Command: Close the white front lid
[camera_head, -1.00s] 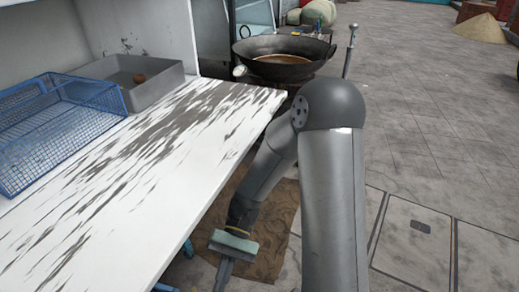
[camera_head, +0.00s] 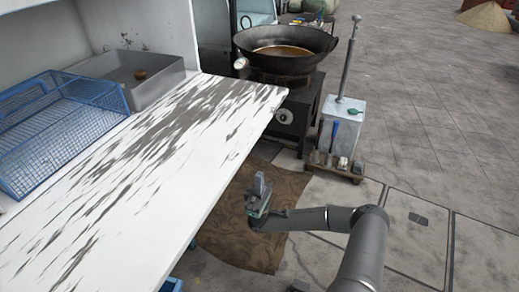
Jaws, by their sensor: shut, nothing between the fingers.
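A wide white panel (camera_head: 130,195) with dark streaks lies flat at the left, its far right corner beside the black stove. It looks like the white front lid, lying open, though I cannot tell its hinge. My gripper (camera_head: 261,182) is just right of the panel's right edge, apart from it in the picture, with its fingers pointing up. The gripper is shut and empty. I cannot tell its exact height against the panel.
A blue wire basket (camera_head: 62,140) and a grey tray (camera_head: 165,90) with a small brown item (camera_head: 140,75) stand at the back left. A black wok (camera_head: 285,52) sits on the stove behind. A metal canister (camera_head: 342,125) stands right of it.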

